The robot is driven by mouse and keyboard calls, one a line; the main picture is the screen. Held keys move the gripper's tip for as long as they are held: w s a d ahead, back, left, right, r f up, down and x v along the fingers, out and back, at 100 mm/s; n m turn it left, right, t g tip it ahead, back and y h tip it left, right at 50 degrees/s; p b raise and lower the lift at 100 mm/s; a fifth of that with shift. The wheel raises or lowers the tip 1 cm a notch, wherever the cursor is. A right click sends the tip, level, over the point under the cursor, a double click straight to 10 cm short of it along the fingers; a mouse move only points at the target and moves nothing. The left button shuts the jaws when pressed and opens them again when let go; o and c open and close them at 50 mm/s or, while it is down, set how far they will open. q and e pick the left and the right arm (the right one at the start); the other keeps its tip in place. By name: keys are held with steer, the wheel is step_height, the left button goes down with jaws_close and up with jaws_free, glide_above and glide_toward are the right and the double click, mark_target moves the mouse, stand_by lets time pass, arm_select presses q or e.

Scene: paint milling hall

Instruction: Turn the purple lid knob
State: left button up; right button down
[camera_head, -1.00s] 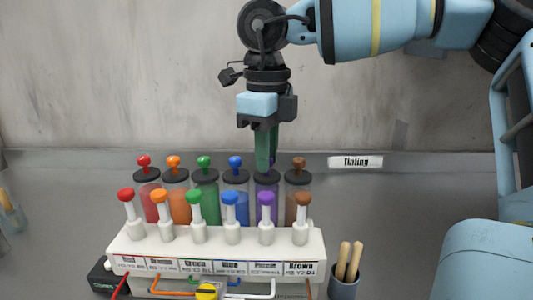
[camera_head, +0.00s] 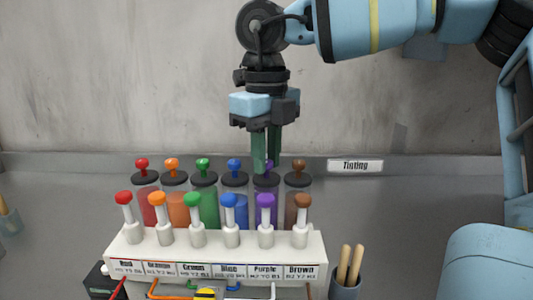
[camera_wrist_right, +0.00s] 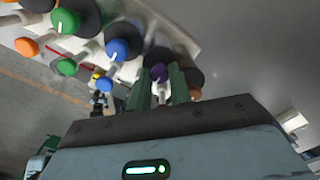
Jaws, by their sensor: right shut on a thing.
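The purple lid knob (camera_head: 270,163) stands on the dark lid (camera_head: 266,181) of the purple canister, in the back row behind the white rack. My right gripper (camera_head: 266,168) points straight down over this lid, its green fingers shut on the knob and partly hiding it. In the right wrist view the purple knob (camera_wrist_right: 158,71) sits between the tips of the two green fingers (camera_wrist_right: 162,78). The purple canister's body (camera_head: 266,208) is partly hidden by the purple-topped plunger (camera_head: 266,201) in front. My left gripper is not in view.
Blue (camera_head: 235,164) and brown (camera_head: 299,164) lid knobs stand close on either side. The white rack (camera_head: 215,247) carries a front row of colored plungers. A cup of wooden sticks (camera_head: 345,288) stands at the right, and a "Tinting" sign (camera_head: 355,165) is behind.

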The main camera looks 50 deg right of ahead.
steer(key=c, duration=1.3)
jaws_free()
steer(key=shift+r+p, duration=0.35)
steer(key=shift+r, duration=3.6)
steer(key=shift+f, duration=0.1)
